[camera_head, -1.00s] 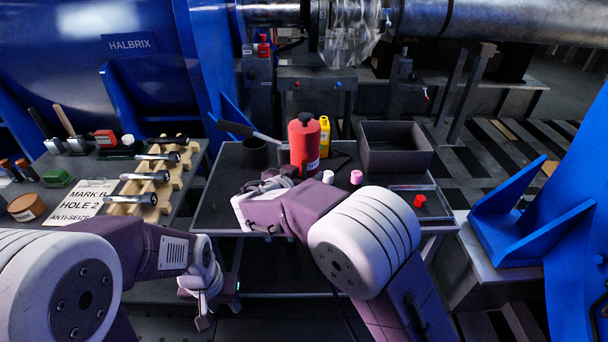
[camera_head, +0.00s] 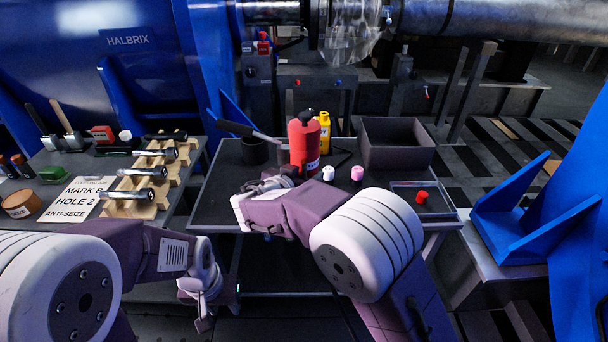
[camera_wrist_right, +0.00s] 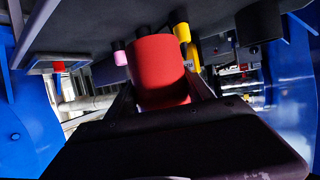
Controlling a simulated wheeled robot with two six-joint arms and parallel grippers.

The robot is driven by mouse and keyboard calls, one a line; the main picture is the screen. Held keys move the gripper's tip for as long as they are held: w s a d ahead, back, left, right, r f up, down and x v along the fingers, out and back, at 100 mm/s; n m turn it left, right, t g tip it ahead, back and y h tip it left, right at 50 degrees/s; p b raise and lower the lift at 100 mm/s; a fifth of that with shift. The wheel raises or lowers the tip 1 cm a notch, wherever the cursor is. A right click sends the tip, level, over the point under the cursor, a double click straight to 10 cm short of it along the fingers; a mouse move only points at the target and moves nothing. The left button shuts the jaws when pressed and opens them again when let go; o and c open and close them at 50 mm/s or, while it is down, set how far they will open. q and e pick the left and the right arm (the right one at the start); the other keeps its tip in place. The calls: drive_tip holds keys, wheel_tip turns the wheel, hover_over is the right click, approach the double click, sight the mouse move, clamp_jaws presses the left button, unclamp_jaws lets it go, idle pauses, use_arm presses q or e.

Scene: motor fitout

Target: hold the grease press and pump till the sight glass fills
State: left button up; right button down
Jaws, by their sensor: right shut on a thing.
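The grease press appears to be the red cylinder (camera_head: 303,147) standing at the back of the middle table, with a black-handled metal lever (camera_head: 237,129) reaching left from it. My right gripper (camera_head: 285,172) is at its near side, partly hidden by my own wrist. In the right wrist view the red cylinder (camera_wrist_right: 160,72) sits between the fingers, and the gripper is shut on it. My left gripper (camera_head: 216,306) hangs low, left of the table's near edge, its fingers apart and empty. A clear housing (camera_head: 345,38) surrounds the shaft behind; I cannot tell if it is the sight glass.
On the middle table are a black cup (camera_head: 254,150), a yellow bottle (camera_head: 324,123), a dark bin (camera_head: 397,146), white (camera_head: 328,173) and pink (camera_head: 357,174) caps, and a red cap (camera_head: 422,197) in a shallow tray. The left table holds a wooden rack (camera_head: 150,208) of bolts and tools.

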drive_tip(key=shift+f+b, duration=3.6)
drive_tip(key=shift+b, duration=1.2)
drive_tip(key=c, duration=0.8)
unclamp_jaws()
drive_tip(key=shift+f, duration=0.15)
drive_tip(key=o, duration=0.4)
drive_tip(key=shift+s, duration=0.1)
clamp_jaws()
